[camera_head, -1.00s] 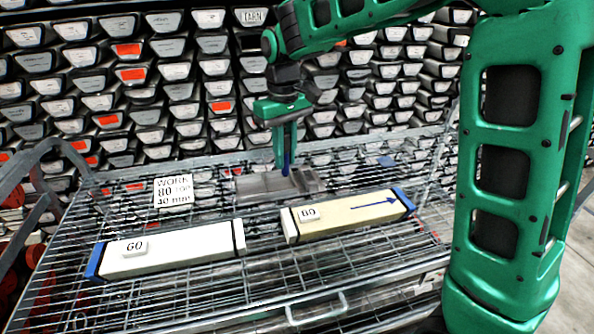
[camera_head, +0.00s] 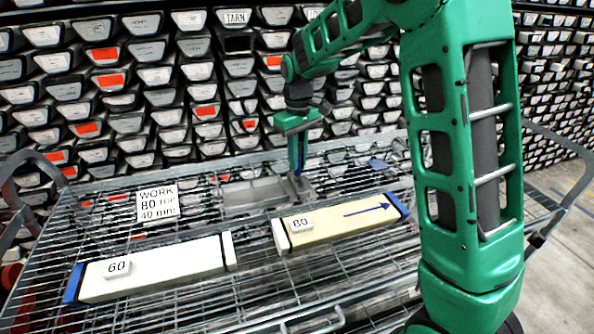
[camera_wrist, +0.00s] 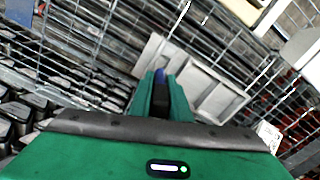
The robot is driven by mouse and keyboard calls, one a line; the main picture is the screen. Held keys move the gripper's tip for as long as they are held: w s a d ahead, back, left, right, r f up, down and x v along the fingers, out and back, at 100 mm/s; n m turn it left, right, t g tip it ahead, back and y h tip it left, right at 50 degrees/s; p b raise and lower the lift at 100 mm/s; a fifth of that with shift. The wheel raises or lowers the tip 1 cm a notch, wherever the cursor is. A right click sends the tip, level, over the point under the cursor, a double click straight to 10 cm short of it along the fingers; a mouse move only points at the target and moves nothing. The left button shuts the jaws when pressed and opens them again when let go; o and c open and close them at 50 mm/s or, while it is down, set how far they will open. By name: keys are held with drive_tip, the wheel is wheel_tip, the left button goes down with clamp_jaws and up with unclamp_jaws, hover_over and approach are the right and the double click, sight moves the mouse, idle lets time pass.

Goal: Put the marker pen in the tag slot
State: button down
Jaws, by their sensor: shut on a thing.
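My gripper (camera_head: 297,172) is shut on the marker pen (camera_head: 302,160), a blue thing seen as a thin strip between the green fingers. In the wrist view its blue end (camera_wrist: 159,76) shows between the fingertips. The pen points down at the right part of a grey tray (camera_head: 250,193) with compartments on the wire shelf. In the wrist view the tray (camera_wrist: 205,96) lies beyond the fingertips. Which of its compartments is the tag slot I cannot tell. The fingers hide most of the pen, and whether its tip touches the tray is unclear.
A white box tagged 60 (camera_head: 170,268) and a cream box tagged 80 (camera_head: 345,222) with a blue arrow lie in front of the tray. A sign (camera_head: 157,203) reading WORK 80 stands left of it. Racked core liners (camera_head: 150,75) fill the wall behind.

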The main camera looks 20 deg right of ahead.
sight(298, 175)
drive_tip(key=shift+w+d+f, duration=0.1)
drive_tip(key=shift+d, duration=0.1)
drive_tip(key=shift+f, duration=2)
drive_tip(key=c, duration=1.7)
unclamp_jaws()
drive_tip(key=shift+o, duration=0.2)
